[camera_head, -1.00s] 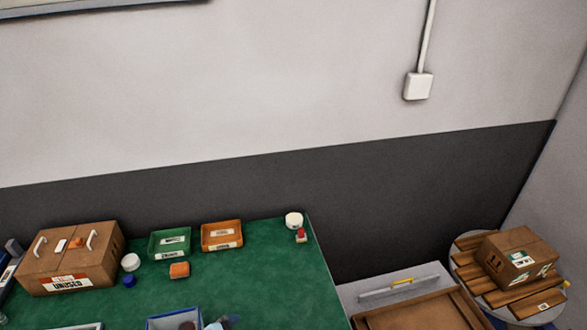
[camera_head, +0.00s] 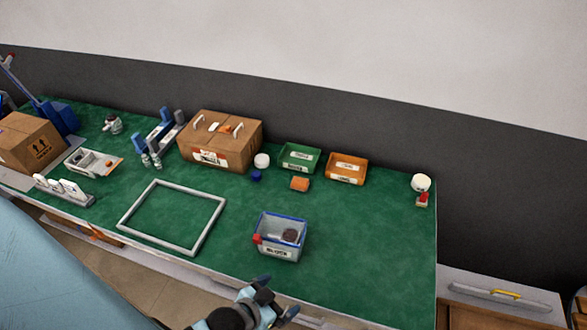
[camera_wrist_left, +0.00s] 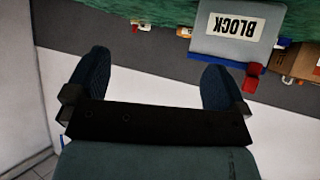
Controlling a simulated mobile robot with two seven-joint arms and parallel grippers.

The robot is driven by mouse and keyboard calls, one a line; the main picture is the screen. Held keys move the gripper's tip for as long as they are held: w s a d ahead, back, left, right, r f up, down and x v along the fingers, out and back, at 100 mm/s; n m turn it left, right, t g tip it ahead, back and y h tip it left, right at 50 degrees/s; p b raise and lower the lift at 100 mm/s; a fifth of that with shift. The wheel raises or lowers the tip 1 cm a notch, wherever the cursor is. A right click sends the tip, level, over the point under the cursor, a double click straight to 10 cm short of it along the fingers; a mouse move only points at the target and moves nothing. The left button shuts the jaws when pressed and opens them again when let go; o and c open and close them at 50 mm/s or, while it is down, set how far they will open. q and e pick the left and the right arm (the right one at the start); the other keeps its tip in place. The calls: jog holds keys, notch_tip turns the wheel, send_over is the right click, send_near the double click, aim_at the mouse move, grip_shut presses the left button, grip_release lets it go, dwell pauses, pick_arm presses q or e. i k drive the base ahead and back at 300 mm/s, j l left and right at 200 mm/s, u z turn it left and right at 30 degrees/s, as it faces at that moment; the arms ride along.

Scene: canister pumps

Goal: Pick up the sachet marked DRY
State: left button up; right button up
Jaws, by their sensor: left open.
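I cannot make out a sachet marked DRY; no DRY lettering is readable in either view. My left gripper (camera_head: 277,296) is open at the front edge of the green bench in the head view, in front of the grey bin. In the left wrist view its two dark fingers (camera_wrist_left: 153,78) stand wide apart with nothing between them. The grey bin (camera_head: 278,254) has a blue rim and a label that reads BLOCK in the left wrist view (camera_wrist_left: 208,44). A dark round object (camera_head: 290,235) lies inside it. My right gripper is not in view.
A lidded cardboard box (camera_head: 220,142), a white frame (camera_head: 126,216) and a rack of white pieces (camera_head: 62,190) are to the left. The bench's right front is clear.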

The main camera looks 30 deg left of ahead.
aim_at(42, 180)
jog(key=k+u, duration=0.1)
jog(key=u, duration=0.3)
jog(key=j+u, duration=0.1)
jog(key=u, duration=0.35)
jog(key=k+j+u, duration=0.1)
jog(key=u, duration=0.3)
jog(key=k+j+u, duration=0.3)
jog(key=j+u, duration=0.15)
jog(key=j, duration=0.15)
jog(key=k+j+u, duration=0.2)
jog(key=j, duration=0.55)
jog(key=k+j, duration=0.1)
jog(key=j, duration=0.3)
jog(key=k+u, duration=0.05)
